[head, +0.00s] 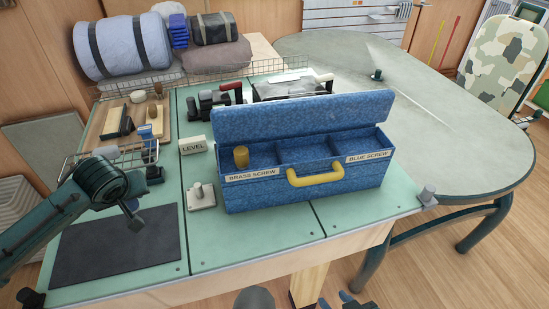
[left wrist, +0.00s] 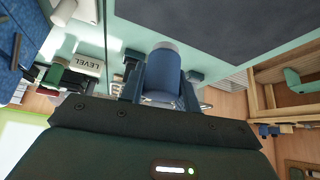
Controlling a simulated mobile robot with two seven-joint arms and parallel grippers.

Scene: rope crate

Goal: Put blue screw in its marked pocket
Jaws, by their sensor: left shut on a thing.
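The blue screw (left wrist: 166,78) is a blue cylinder with a grey end. In the left wrist view my left gripper (left wrist: 163,90) is shut on it, with a finger on each side. In the head view my left arm comes in over the left of the bench, and its fingers are hard to make out. The blue crate (head: 275,192) stands open on the bench. Its right pocket (head: 356,146) is labelled BLUE SCREW and looks empty. A brass screw (head: 241,157) stands in the left pocket, labelled BRASS SCREW. My right gripper (head: 347,301) is at the bottom edge, partly cut off, apparently open and empty.
A yellow handle (head: 315,178) sticks out from the crate's front, and its raised lid (head: 305,115) stands behind. A LEVEL block (head: 193,146) and a plate with a peg (head: 201,196) are left of the crate. A dark mat (head: 118,238) lies front left. A wire basket stands behind.

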